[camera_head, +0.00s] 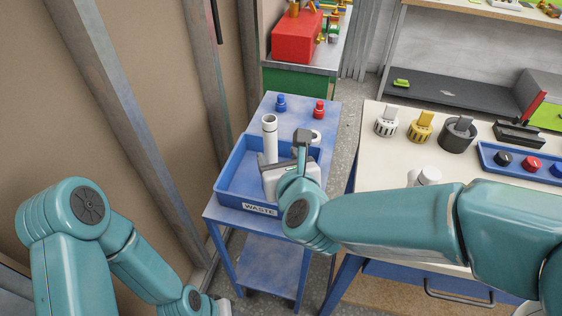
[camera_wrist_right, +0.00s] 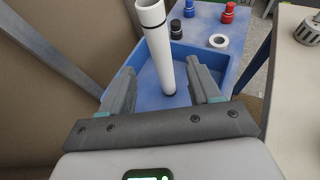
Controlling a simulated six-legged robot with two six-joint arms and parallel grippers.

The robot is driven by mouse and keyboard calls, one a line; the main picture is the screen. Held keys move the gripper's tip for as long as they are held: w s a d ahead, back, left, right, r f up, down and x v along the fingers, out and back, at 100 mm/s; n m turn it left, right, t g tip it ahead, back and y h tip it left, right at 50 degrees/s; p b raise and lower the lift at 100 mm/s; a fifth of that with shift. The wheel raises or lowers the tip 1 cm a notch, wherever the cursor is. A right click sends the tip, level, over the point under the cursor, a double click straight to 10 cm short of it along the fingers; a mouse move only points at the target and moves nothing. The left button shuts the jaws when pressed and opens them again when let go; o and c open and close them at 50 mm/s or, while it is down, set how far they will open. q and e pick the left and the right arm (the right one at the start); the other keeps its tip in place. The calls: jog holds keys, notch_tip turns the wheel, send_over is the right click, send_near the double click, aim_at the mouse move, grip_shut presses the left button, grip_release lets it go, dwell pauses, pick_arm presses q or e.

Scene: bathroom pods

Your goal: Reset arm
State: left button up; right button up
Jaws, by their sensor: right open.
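A blue tray labelled WASTE (camera_head: 232,192) sits on a blue stand. A white tube (camera_head: 269,140) stands in it, slightly tilted, and it also shows in the wrist view (camera_wrist_right: 157,45). My right gripper (camera_head: 274,168) is above the near right part of the tray. In the wrist view my right gripper (camera_wrist_right: 163,75) has its fingers apart, with the tube rising beyond and between them; the fingers do not look closed on it. My left arm is folded at the lower left, and its fingers are not visible.
Blue (camera_head: 281,103) and red (camera_head: 319,109) knobs stand behind the tray. A cream table (camera_head: 372,150) on the right holds white, yellow and dark fittings and a blue tray of caps (camera_head: 520,177). A brown wall with metal posts (camera_head: 110,80) is close on the left.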

jog(key=shift+s+d+r, duration=0.15)
jog(key=shift+s+r, duration=0.1)
jog(key=shift+s, duration=0.4)
jog(key=shift+r, duration=0.1)
notch_tip(320, 180, up, 12)
jog(key=p, duration=0.8)
